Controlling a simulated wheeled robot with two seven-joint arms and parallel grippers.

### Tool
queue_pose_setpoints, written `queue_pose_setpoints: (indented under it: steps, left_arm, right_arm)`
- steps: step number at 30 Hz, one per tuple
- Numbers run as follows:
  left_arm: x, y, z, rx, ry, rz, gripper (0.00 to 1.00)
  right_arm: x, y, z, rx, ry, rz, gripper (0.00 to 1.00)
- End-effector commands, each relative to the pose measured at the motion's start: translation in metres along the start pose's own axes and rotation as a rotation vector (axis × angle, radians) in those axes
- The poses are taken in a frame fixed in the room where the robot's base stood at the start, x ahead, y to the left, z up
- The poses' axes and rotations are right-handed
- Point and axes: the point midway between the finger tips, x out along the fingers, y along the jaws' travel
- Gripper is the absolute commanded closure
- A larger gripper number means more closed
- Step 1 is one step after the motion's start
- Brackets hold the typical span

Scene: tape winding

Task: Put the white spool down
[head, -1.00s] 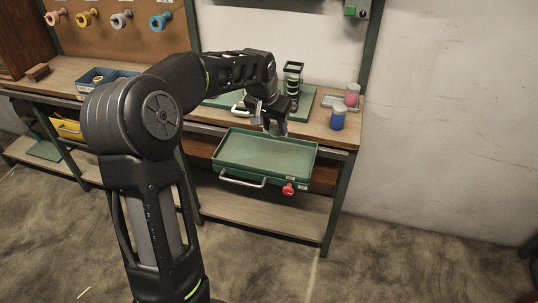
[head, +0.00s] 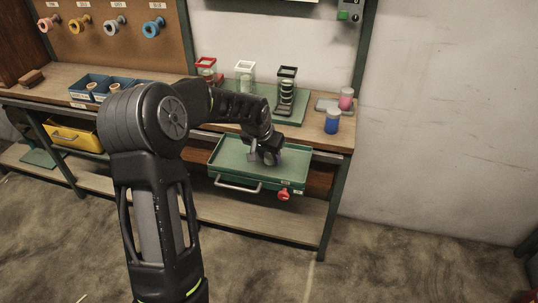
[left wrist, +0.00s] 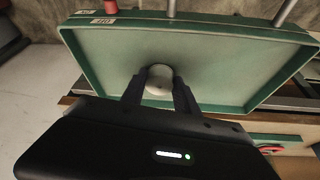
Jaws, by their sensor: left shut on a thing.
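My left gripper (head: 264,158) is down inside the pulled-out green tray (head: 228,148) under the bench top. In the left wrist view, my left gripper (left wrist: 160,92) is shut on the white spool (left wrist: 158,82), whose pale round end shows between the two fingers. The spool is over the tray floor, and the green tray (left wrist: 225,60) surrounds it in that view. I cannot tell whether the spool touches the floor. In the head view the gripper mostly hides it. The rest of the visible tray floor is bare. My right gripper is in neither view.
The bench top (head: 313,130) bears red-topped (head: 206,68), white-topped (head: 245,75) and black-topped (head: 287,85) holders, a blue jar (head: 332,121) and a pink jar (head: 346,98). A red knob (head: 284,194) sits at the tray's front. Blue bins (head: 90,89) stand at left.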

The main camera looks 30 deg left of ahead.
Motion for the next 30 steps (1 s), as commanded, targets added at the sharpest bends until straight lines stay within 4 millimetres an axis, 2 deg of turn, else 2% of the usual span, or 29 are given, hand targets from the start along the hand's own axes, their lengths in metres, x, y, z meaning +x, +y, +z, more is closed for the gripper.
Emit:
queue_pose_setpoints:
  steps: [12, 13, 20, 30]
  left_arm:
    - [0.0065, 0.0000, 0.0026, 0.000, 0.001, 0.000, 1.00]
    - [0.0048, -0.0001, 0.0018, 0.000, 0.001, 0.000, 0.61]
    - [0.0045, 0.0000, 0.0018, 0.000, 0.001, 0.000, 0.42]
    - [0.0011, -0.0001, 0.0003, 0.000, 0.001, 0.000, 0.42]
  right_arm:
    - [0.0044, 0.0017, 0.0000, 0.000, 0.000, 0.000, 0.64]
    - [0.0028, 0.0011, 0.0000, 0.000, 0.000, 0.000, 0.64]
    - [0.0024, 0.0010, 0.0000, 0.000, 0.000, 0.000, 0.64]
    - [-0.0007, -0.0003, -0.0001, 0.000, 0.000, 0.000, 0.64]
